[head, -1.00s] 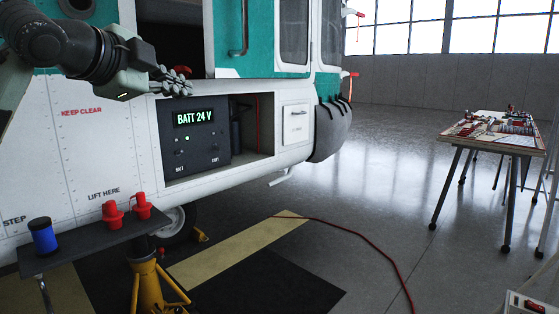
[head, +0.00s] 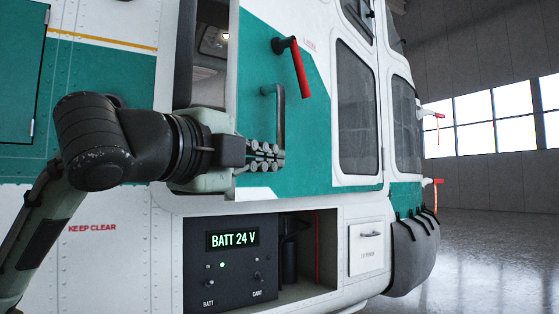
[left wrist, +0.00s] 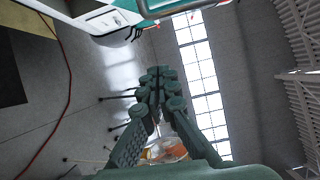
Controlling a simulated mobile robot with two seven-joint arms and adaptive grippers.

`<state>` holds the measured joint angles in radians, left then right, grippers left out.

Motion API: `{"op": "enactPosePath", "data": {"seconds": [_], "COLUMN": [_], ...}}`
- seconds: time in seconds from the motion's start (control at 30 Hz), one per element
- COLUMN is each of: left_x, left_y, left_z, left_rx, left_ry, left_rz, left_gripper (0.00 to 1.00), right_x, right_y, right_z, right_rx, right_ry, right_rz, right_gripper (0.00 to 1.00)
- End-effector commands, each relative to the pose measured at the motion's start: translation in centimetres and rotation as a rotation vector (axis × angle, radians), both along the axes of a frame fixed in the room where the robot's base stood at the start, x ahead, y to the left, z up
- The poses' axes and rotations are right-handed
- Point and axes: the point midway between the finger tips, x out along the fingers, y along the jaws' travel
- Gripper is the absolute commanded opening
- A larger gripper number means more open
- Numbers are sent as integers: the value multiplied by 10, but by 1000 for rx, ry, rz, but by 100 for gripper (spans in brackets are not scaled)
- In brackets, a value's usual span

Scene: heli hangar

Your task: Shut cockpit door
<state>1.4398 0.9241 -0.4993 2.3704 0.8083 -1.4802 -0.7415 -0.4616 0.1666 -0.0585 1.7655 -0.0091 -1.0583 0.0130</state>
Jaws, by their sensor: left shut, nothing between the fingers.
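The cockpit door (head: 310,150) is a teal and white panel on the helicopter's side, with a window. It carries a grey upright grab handle (head: 280,112) and a red lever (head: 300,68) above it. A dark gap with the cabin interior (head: 212,75) shows left of the door's edge, so the door stands open. My left gripper (head: 272,157) is shut and empty, in front of the door's lower left part, just below the grab handle. Whether it touches the door cannot be told. Its closed fingers also show in the left wrist view (left wrist: 160,80). My right gripper is out of view.
Red-tagged probes (head: 432,115) stick out from the nose. The hangar floor (head: 480,260) to the right is clear.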

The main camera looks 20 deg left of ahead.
Motion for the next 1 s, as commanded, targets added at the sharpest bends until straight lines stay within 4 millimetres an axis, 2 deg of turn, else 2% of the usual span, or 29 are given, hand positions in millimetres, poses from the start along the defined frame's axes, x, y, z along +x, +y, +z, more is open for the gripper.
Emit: {"op": "enactPosePath", "data": {"seconds": [0.43, 0.5, 0.63, 1.0], "left_x": [89, 93, 99, 102], "left_y": [-17, -2, 11, 18], "left_z": [2, 2, 3, 3], "left_rx": [-1, 0, 1, 0], "left_ry": [3, 4, 3, 1], "left_rz": [2, 5, 3, 0], "left_gripper": [0, 0, 0, 0], "right_x": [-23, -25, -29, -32], "right_y": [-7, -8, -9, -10], "right_z": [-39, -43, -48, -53], "right_rx": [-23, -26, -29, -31], "right_ry": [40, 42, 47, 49], "right_rz": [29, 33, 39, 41], "right_gripper": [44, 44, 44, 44]}}
